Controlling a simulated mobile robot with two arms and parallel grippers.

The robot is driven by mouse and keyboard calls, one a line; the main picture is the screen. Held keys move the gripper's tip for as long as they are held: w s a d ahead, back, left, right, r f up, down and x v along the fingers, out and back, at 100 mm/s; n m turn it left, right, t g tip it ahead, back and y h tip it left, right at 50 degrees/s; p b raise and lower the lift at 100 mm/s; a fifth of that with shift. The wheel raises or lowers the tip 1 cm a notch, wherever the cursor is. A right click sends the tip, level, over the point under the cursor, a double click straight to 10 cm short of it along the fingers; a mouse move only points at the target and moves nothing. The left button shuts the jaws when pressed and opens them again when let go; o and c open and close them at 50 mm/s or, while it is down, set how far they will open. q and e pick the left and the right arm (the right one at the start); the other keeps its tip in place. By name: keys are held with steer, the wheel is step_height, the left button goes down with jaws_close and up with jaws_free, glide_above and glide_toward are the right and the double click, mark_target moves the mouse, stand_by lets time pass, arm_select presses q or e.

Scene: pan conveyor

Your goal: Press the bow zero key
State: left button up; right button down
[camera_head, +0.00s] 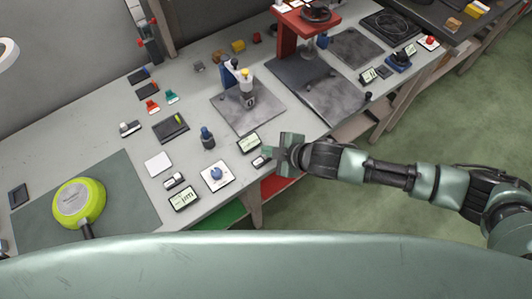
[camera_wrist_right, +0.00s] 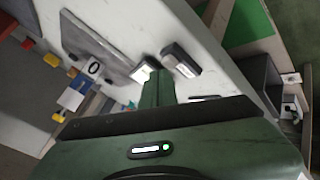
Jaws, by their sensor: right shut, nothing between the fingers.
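My right gripper (camera_head: 281,154) is shut and empty, above the front edge of the bench. Beside its fingertips lies a small dark key block (camera_head: 260,161), with a pale display (camera_head: 248,143) just behind it. In the right wrist view, the shut fingers (camera_wrist_right: 158,82) point at the bench; the dark block (camera_wrist_right: 181,59) is just ahead and right, and the display (camera_wrist_right: 143,71) is partly behind the fingers. A gap seems to show between fingers and block; contact cannot be told. I cannot read which key is the bow zero key. My left gripper is out of view.
A dial card (camera_head: 216,175) and another display (camera_head: 184,198) stand left along the front edge. A dark bottle-like item (camera_head: 207,138) and a grey plate with a device (camera_head: 247,97) stand behind. A green pan (camera_head: 79,203) lies far left.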

steer(key=shift+f, duration=0.55)
stand_by(0.8)
steer(key=shift+r+p, duration=0.85)
steer(key=shift+r, duration=0.1)
step_height(320, 180, up, 5)
steer(key=p, duration=0.5)
stand_by(0.6)
